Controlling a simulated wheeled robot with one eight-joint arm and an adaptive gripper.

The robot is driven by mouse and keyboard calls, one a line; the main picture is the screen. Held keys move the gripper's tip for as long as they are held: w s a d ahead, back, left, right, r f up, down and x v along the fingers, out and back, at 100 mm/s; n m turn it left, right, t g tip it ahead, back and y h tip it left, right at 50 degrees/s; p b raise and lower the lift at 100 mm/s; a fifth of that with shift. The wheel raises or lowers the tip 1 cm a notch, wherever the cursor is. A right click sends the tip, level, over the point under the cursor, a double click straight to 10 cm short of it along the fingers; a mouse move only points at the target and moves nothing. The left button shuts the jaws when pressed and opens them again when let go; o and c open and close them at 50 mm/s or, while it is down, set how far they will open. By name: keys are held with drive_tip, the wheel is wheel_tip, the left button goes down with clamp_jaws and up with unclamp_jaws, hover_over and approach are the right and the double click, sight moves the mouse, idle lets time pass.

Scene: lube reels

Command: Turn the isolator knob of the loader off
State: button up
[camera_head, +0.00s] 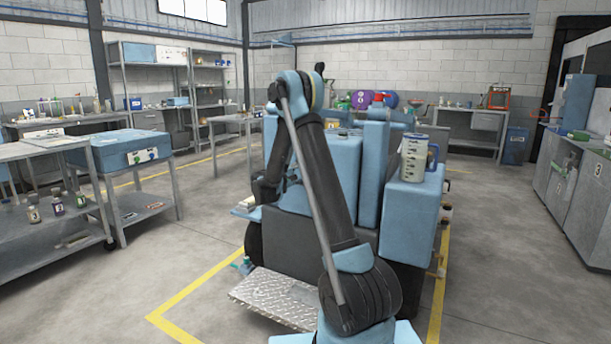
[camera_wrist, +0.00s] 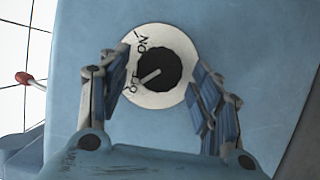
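The isolator knob (camera_wrist: 158,71) is a black round knob on a white round plate (camera_wrist: 178,100) marked ON and OFF, on a light blue panel. Its pale pointer line points to the lower left, at the OFF mark. My gripper (camera_wrist: 160,60) is open, with one finger on each side of the knob and visible gaps between fingers and knob. In the head view, the blue and dark grey loader (camera_head: 343,165) stands in the middle, partly hidden by my arm. I cannot make out the knob or my gripper there.
A red-tipped lever (camera_wrist: 25,78) sticks out left of the panel in the wrist view. A measuring jug (camera_head: 415,160) stands on the loader's right side. Workbenches (camera_head: 50,150) line the left, and cabinets (camera_head: 570,200) the right. The floor beside the loader is clear.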

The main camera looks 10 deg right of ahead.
drive_tip(key=v, duration=1.2)
drive_tip(key=shift+w, duration=0.1)
drive_tip(key=s+d+r+m+g+y, duration=0.1)
drive_tip(key=s+d+r+g+y, duration=0.2)
drive_tip(key=s+d, duration=0.7)
drive_tip(key=s+d+m+g+y, duration=0.1)
drive_tip(key=s+d+y, duration=0.15)
drive_tip(key=s, duration=0.45)
drive_tip(key=s+d+m+g+y, duration=0.1)
drive_tip(key=s+d+g, duration=0.1)
drive_tip(key=s+d, duration=0.3)
drive_tip(key=s+a+f+m+y, duration=0.1)
drive_tip(key=s+a+f+y, duration=0.1)
drive_tip(key=s, duration=0.7)
drive_tip(key=s+a+f+m+g+y, duration=0.1)
drive_tip(key=s+a+f+y, duration=0.1)
drive_tip(key=s+f, duration=0.4)
drive_tip(key=s+a+f+m+y, duration=0.1)
drive_tip(key=s+f+y, duration=0.3)
drive_tip(key=s, duration=1)
drive_tip(key=shift+a+f+y, duration=0.2)
drive_tip(key=shift+a+y, duration=0.15)
drive_tip(key=shift+a, duration=0.45)
